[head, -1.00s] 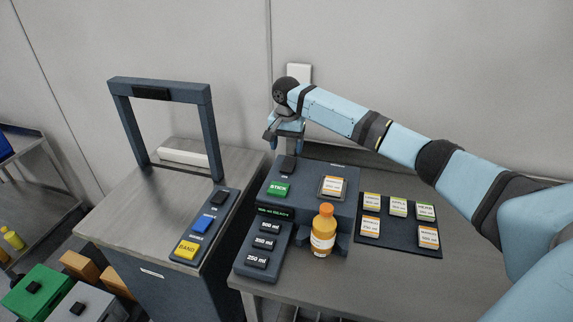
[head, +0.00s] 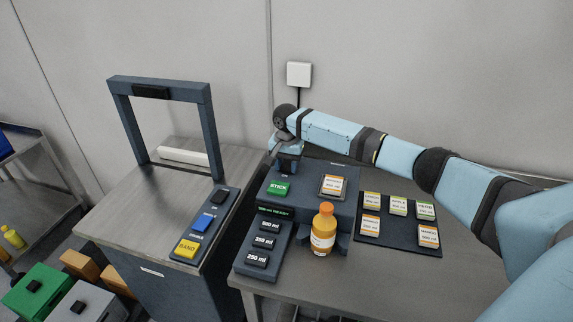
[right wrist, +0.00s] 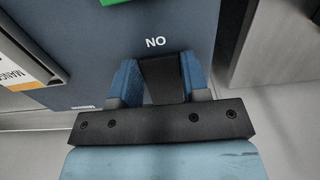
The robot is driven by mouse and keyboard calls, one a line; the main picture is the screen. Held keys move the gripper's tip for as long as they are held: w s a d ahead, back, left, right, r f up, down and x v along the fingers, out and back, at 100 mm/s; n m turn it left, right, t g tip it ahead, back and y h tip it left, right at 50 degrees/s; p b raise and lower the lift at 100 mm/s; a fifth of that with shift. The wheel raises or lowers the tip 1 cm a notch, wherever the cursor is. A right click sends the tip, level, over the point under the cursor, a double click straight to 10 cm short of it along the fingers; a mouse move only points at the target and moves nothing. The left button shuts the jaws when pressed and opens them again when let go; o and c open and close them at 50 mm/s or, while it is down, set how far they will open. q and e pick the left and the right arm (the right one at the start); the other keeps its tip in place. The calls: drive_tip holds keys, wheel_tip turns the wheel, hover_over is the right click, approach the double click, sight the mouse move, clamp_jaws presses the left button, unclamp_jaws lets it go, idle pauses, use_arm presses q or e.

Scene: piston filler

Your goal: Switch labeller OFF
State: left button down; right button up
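The labeller (head: 312,197) is a dark blue-grey block with a green STICK button (head: 278,188) and a label on a small plate (head: 333,185). My right gripper (head: 288,166) is down at its back left corner, where it hides the black switch in the head view. In the right wrist view a black block, apparently that switch (right wrist: 163,78), lies between my two blue fingers. They flank it closely; I cannot tell whether they grip it. White letters beside it (right wrist: 155,42) read NO in the picture, which is ON upside down. My left gripper is out of view.
An orange bottle (head: 323,232) stands before the labeller. A volume button panel (head: 262,248) is at its front left, a dark label tray (head: 385,236) at its right. A bander with an arch (head: 207,135) stands left. A white wall box (head: 299,74) is behind.

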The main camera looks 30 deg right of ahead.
drive_tip(key=shift+c, duration=0.5)
drive_tip(key=shift+r, duration=0.1)
drive_tip(key=r+g+y+p, duration=0.1)
drive_tip(key=p, duration=0.2)
drive_tip(key=shift+w+d+p, duration=0.1)
drive_tip(key=shift+w+p, duration=0.05)
drive_tip(key=shift+p, duration=0.25)
drive_tip(key=shift+w+d+f+g+y+p, duration=0.1)
drive_tip(key=shift+d+f+g+y+p, duration=0.1)
drive_tip(key=shift+g+y+p, duration=0.3)
drive_tip(key=o, duration=0.9)
drive_tip(key=shift+f, duration=0.1)
